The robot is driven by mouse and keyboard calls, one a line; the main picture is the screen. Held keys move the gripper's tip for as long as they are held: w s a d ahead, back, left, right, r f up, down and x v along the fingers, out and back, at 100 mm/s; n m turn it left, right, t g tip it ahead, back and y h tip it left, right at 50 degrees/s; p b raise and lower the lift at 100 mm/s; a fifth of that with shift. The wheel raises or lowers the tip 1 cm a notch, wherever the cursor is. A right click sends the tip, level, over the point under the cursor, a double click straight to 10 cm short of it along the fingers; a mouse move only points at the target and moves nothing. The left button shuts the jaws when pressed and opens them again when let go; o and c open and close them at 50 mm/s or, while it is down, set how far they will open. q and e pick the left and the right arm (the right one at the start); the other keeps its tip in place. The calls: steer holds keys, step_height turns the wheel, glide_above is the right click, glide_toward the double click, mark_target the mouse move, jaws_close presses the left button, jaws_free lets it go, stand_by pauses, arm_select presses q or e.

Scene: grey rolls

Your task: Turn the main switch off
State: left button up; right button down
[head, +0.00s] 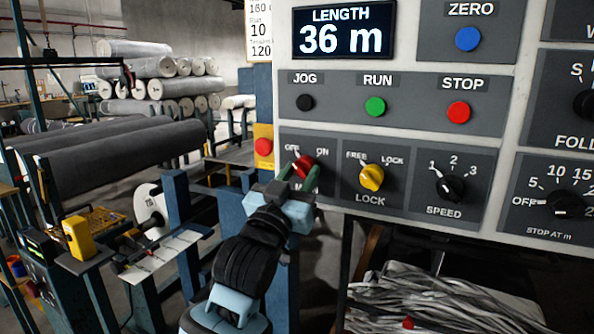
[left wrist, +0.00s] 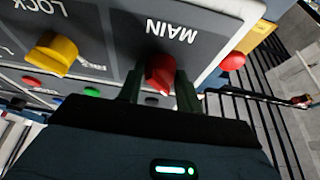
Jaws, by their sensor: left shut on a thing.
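The main switch is a red knob (head: 304,166) at the lower left of the control panel, with OFF at its upper left and ON at its upper right. My left gripper (head: 301,176) reaches it from below, its green fingers on either side, shut on the knob. In the left wrist view the red knob (left wrist: 160,73) sits between the fingertips under the upside-down word MAIN. A pale line at the knob's upper left seems to lie toward OFF; the fingers partly hide the knob, so its exact angle is hard to tell. My right gripper is not in view.
A yellow LOCK knob (head: 371,177) is close to the right, with a black SPEED knob (head: 450,187) beyond it. JOG, RUN and STOP (head: 459,112) buttons sit above. A red button on a yellow box (head: 263,147) is just left of the panel. Grey rolls (head: 120,155) lie behind.

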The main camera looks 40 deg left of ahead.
arm_select(q)
steer(key=shift+n, duration=0.3)
steer(key=o, duration=1)
steer(key=v, duration=0.8)
steer(key=shift+b, duration=0.4)
steer(key=shift+w, duration=0.1)
